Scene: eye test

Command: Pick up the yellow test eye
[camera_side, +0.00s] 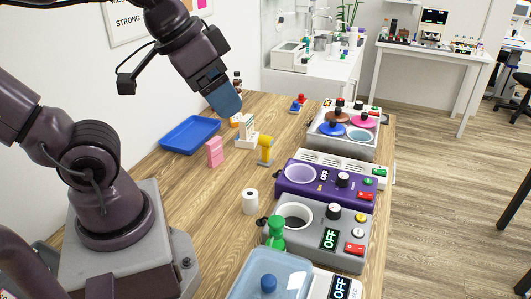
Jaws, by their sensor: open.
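The yellow test eye (265,146) appears to be the small yellow piece with a rounded top and narrower lower part. It stands upright on the wooden table, left of the purple machine. My gripper (226,104), with blue fingers pointing down, is above the table, up and left of the yellow piece and apart from it. The gripper is open, though the gap between its fingers is hard to see from this side. Nothing shows between the fingers.
A white item (246,131) stands close behind the yellow piece. A pink block (214,152) and blue tray (178,145) are left. The purple machine (338,198), grey machine (345,250), white roll (250,202) and green piece (275,236) are nearer. Bare wood (215,190) lies front left.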

